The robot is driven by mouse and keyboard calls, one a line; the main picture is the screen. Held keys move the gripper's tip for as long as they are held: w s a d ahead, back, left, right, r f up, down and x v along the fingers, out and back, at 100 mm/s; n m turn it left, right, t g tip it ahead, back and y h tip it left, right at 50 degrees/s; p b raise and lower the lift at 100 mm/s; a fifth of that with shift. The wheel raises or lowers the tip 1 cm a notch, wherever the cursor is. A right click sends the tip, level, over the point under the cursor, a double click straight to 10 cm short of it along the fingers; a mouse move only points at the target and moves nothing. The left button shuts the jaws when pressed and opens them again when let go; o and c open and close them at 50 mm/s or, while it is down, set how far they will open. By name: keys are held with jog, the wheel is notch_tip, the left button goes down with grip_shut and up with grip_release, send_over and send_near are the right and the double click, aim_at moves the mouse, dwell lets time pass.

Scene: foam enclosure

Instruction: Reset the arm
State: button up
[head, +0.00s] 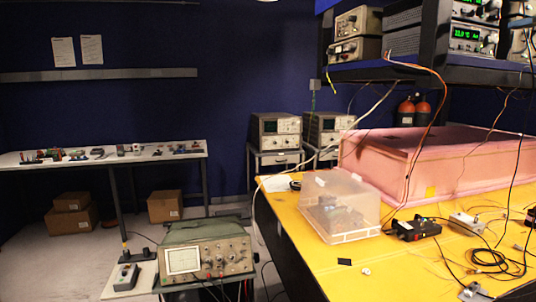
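My gripper and arm do not show in the head view. No object is named by the task. A pink foam enclosure (450,160) lies on the yellow table (315,272) at the right. A clear plastic box (340,207) stands on the table in front of it, with something dark inside that I cannot make out.
A black device (416,229), a small metal box (467,222) and loose cables crowd the table's right side. An oscilloscope (206,255) stands left of the table. A shelf of instruments (425,68) overhangs the enclosure. Floor (75,265) is open at the left, before cardboard boxes (72,218).

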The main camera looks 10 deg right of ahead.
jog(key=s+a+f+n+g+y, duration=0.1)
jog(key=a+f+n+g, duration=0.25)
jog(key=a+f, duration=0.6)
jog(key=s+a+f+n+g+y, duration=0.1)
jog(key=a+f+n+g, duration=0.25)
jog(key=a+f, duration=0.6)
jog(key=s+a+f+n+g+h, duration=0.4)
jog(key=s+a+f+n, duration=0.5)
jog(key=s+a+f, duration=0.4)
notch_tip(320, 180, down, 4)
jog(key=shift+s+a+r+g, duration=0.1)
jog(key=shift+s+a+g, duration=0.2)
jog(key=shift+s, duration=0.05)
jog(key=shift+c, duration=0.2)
